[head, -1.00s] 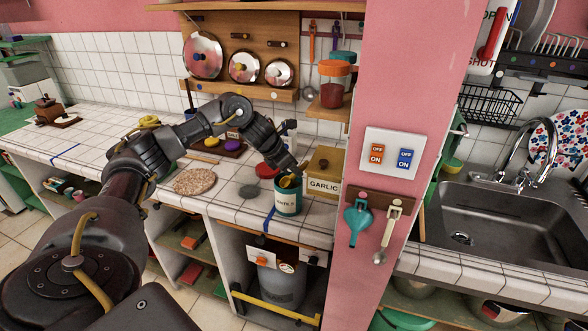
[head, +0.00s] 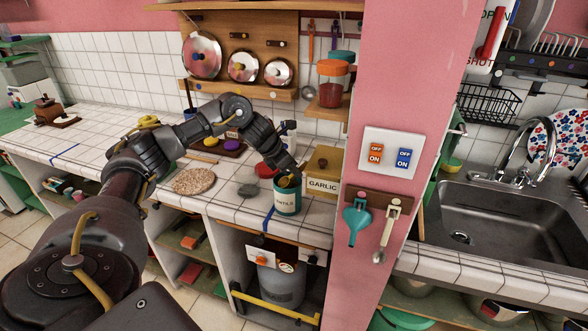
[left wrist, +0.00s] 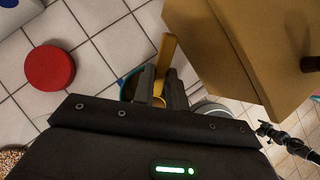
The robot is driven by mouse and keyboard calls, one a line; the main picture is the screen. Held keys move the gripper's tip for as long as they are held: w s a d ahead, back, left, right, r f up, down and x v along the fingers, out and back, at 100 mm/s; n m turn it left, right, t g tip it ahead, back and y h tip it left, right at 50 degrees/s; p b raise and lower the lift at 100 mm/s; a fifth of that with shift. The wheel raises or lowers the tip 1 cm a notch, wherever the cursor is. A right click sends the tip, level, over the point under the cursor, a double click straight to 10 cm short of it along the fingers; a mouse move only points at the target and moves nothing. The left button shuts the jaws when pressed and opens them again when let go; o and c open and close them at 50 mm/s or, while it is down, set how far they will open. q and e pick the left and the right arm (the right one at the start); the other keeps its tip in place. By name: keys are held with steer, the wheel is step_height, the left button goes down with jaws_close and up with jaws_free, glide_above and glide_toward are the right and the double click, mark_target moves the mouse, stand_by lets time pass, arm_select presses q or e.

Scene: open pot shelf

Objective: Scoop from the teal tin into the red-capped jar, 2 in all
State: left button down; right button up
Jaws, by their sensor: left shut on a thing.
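The teal tin (head: 287,199), with a pale label, stands open on the tiled counter near its front edge. My left gripper (head: 292,177) is pointed down at the tin's mouth. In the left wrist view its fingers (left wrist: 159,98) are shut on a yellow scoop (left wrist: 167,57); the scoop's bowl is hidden. Part of the tin's rim (left wrist: 126,84) shows behind the fingers. A jar with an orange-red cap (head: 333,84) and red contents stands on a small wall shelf. A round red lid-like piece (head: 267,170) lies behind the tin, also in the left wrist view (left wrist: 50,68).
A brown GARLIC box (head: 323,172) stands close to the right of the tin, beside the pink pillar (head: 395,95). The counter farther left has free room.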

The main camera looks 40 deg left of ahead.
arm_select(q)
steer(key=shift+a+r+p, duration=0.15)
steer(key=shift+r+p, duration=0.65)
steer(key=shift+r, duration=0.1)
step_height(320, 180, up, 6)
steer(key=p, duration=0.4)
